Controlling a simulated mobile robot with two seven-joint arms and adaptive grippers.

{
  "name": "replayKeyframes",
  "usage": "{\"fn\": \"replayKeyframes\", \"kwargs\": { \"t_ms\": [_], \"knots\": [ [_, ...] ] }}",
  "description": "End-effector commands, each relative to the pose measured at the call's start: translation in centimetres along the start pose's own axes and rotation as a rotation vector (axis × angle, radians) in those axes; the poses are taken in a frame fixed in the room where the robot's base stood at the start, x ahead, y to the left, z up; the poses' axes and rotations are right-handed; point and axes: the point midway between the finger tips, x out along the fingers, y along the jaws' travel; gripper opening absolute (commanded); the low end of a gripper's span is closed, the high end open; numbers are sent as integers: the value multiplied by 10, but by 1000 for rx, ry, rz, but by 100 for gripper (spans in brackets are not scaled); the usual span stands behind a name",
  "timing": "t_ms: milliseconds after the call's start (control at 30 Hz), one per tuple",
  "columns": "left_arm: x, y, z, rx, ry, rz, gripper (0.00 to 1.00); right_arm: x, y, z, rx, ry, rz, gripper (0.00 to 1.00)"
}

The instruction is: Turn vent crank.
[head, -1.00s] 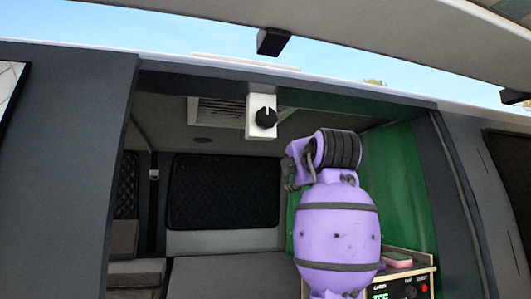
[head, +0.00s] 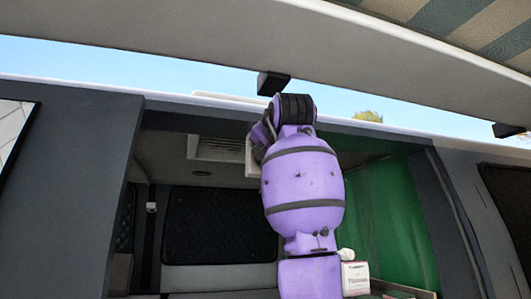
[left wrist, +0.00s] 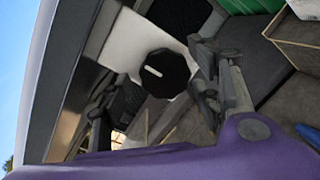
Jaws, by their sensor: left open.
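The vent crank is a black, many-sided knob with a white mark (left wrist: 165,73) on a white housing. In the left wrist view it shows between the two fingers of my open left gripper (left wrist: 155,78), with no clear contact. In the head view, my purple left arm covers the knob and most of the gripper. Only a strip of the white housing (head: 249,158) shows beside the arm, under the van's upper opening edge. My right gripper is in neither view.
A slatted ceiling vent (head: 216,149) is left of the housing. A green side wall (head: 395,210) and a tissue box (head: 355,277) are to the right.

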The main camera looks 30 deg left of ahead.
Motion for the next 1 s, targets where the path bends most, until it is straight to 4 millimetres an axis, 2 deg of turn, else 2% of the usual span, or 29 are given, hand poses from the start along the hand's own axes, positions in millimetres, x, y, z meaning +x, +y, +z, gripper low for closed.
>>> {"fn": "replayKeyframes", "kwargs": {
  "t_ms": [267,600,1000],
  "knots": [
    [3,-1,0,1,0,-1,57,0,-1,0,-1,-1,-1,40],
    [2,0,0,1,-1,0,15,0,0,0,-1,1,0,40],
    [2,1,1,83,4,-5,15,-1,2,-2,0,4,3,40]
  ]
}}
